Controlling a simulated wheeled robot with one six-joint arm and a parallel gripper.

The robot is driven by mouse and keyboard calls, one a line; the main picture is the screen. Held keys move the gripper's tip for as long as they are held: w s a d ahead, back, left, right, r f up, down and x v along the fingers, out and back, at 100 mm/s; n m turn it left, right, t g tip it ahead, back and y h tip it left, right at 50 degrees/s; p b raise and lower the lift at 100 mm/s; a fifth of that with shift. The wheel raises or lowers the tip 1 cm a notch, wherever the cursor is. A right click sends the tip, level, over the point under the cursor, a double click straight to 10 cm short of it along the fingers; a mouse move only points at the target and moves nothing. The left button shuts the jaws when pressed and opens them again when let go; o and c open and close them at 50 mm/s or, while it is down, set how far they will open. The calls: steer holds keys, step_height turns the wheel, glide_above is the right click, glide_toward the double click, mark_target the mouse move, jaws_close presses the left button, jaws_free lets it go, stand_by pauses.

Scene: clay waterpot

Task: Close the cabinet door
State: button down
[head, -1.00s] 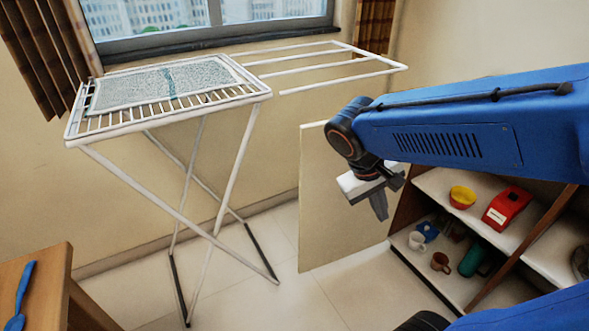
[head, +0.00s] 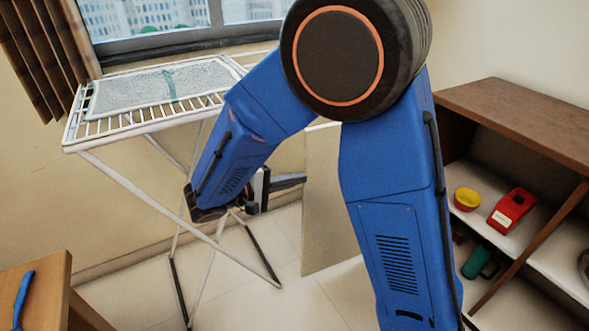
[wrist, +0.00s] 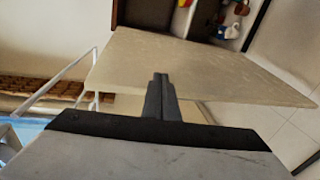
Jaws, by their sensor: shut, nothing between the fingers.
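The cabinet (head: 520,115) is brown with pale shelves and stands at the right in the head view. Its beige door (head: 325,225) stands open, swung out from the cabinet's left side. My arm hides part of the door and its hinge side. My gripper (head: 302,179) is shut and empty, at the door's left edge, pointing right toward it. In the wrist view the shut fingers (wrist: 160,82) point at the broad face of the door (wrist: 215,75). I cannot tell whether they touch it.
A white drying rack (head: 100,142) with a towel stands left, close to my arm. A wooden table corner (head: 55,275) is at bottom left. A yellow bowl (head: 467,199) and red object (head: 512,210) sit on the cabinet's shelf. Tiled floor is free below the door.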

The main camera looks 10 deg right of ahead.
steer(key=w+a+f+n+t, duration=0.1)
steer(key=w+a+f+t, duration=0.1)
steer(key=a+t, duration=0.35)
steer(key=w+d+g, duration=0.2)
steer(key=w+d, duration=0.3)
steer(key=d, duration=0.1)
steer(key=shift+d+r+h, duration=0.15)
steer(key=shift+d+h, duration=0.1)
steer(key=shift+h, duration=0.15)
steer(key=shift+s, duration=0.1)
